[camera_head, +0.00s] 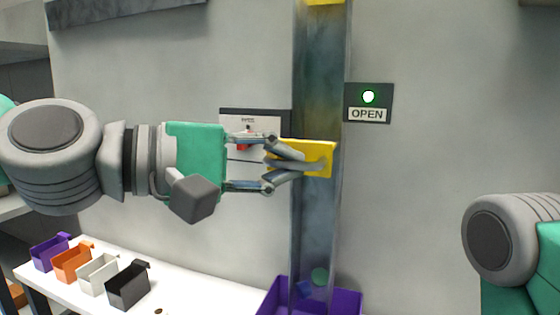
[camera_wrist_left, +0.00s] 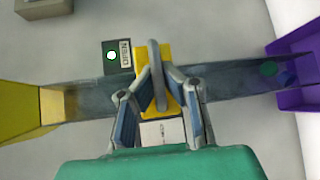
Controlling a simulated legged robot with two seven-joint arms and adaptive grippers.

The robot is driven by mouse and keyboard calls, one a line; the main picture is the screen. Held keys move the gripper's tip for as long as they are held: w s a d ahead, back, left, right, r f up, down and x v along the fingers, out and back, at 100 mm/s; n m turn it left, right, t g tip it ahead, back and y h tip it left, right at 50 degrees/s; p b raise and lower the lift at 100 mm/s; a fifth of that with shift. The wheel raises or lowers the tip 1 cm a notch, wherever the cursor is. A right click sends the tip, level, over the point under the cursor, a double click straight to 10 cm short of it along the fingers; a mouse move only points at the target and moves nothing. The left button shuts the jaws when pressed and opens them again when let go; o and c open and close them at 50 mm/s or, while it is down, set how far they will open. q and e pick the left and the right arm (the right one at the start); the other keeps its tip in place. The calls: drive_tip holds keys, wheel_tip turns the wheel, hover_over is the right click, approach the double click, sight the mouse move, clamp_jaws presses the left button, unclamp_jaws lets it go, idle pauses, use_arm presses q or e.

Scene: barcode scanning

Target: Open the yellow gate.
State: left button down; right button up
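The yellow gate (camera_head: 322,152) is a small plate across the upright grey see-through chute (camera_head: 312,225), and a grey bar handle runs across it. It also shows in the wrist view (camera_wrist_left: 142,68), with the grey handle (camera_wrist_left: 155,62) along its middle. My left gripper (camera_head: 302,163) reaches in from the left at the height of the gate. Its fingers (camera_wrist_left: 159,90) converge from both sides on the handle and look shut on it; they hide part of the contact. My right arm shows at the right edge, but its gripper is out of view.
A green light (camera_head: 368,96) glows above an OPEN sign (camera_head: 367,115) beside the chute. A purple bin (camera_head: 272,300) stands at the chute's foot, with small blue and green items. Several small coloured bins (camera_head: 128,286) stand on the white table (camera_head: 200,290). A panel (camera_head: 238,123) is behind my gripper.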

use_arm(q)
drive_tip(key=c, duration=1.7)
unclamp_jaws()
drive_tip(key=shift+s+d+f, duration=0.15)
drive_tip(key=shift+s+d, duration=0.1)
drive_tip(key=shift+s, duration=0.1)
drive_tip(key=shift+c, duration=0.2)
drive_tip(key=shift+o, duration=0.5)
drive_tip(key=shift+s+d, duration=0.25)
drive_tip(key=shift+w+d, duration=0.15)
drive_tip(key=shift+w, duration=0.15)
drive_tip(key=shift+a, duration=0.25)
drive_tip(key=v, duration=1.1)
drive_tip(key=shift+s+a+r, duration=0.2)
drive_tip(key=shift+s, duration=0.2)
use_arm(e)
drive_tip(key=shift+s+d, duration=0.25)
drive_tip(key=shift+d, duration=0.05)
use_arm(q)
drive_tip(key=shift+a, duration=0.1)
use_arm(e)
drive_tip(key=shift+w+a, duration=0.1)
